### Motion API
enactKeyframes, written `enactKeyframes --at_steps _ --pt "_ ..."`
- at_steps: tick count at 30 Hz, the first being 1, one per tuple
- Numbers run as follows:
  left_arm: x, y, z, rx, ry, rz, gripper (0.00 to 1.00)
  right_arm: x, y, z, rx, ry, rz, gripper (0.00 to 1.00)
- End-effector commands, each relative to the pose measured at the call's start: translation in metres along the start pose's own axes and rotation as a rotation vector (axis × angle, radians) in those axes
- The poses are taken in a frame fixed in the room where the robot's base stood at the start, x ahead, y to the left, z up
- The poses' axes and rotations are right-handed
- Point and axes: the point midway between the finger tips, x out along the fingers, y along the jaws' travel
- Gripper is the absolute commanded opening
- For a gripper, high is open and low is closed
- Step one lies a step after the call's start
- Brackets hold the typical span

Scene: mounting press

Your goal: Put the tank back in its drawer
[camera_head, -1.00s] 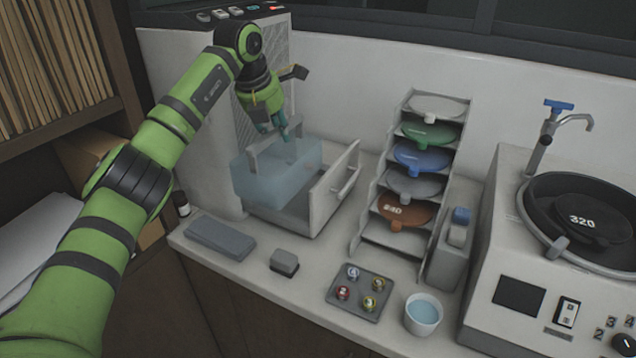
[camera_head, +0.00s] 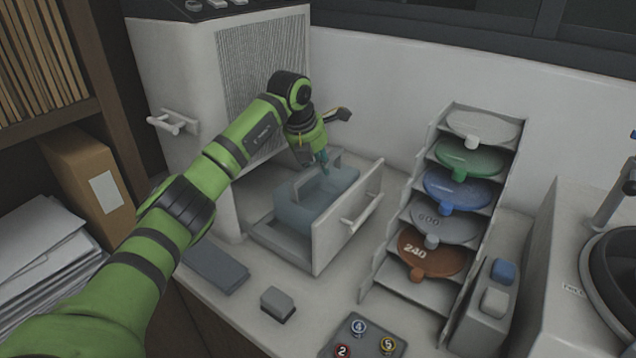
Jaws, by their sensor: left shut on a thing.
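The translucent blue tank (camera_head: 302,213) has a grey handle across its top. It sits low inside or just above the open drawer (camera_head: 330,234), which is pulled out of the base of the grey press cabinet (camera_head: 185,60). I cannot tell whether the tank touches the drawer floor. My left gripper (camera_head: 318,165) is shut on the tank's handle, at the tank's far end. The drawer's front panel, with its bar handle, hides part of the tank's right side. My right gripper is not in view.
A rack of coloured grinding discs (camera_head: 440,205) stands right of the drawer. A dark grey pad (camera_head: 215,268), a small grey block (camera_head: 278,303) and a tray with numbered round pieces (camera_head: 362,342) lie in front. A grinder stands at the right edge.

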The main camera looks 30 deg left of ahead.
Motion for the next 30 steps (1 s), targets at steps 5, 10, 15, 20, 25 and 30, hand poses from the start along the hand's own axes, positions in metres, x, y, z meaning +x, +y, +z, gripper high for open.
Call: enactKeyframes --at_steps 5,10,15,20,25,30 --pt "0.017 0.000 -0.008 0.000 0.001 0.000 0.00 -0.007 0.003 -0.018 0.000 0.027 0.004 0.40" --pt "0.037 0.000 -0.015 0.001 -0.003 0.000 0.00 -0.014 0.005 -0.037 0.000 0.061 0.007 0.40" --pt "0.041 0.000 -0.016 0.001 -0.005 0.000 0.00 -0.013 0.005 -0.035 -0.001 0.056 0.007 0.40" --pt "0.042 0.000 -0.017 0.001 -0.004 0.000 0.00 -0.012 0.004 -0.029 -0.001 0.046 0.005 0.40" --pt "0.042 0.000 -0.017 0.001 -0.001 0.001 0.50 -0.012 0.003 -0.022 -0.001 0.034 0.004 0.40" --pt "0.042 0.000 -0.017 0.001 -0.001 0.001 0.50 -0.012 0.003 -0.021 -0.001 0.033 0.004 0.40"
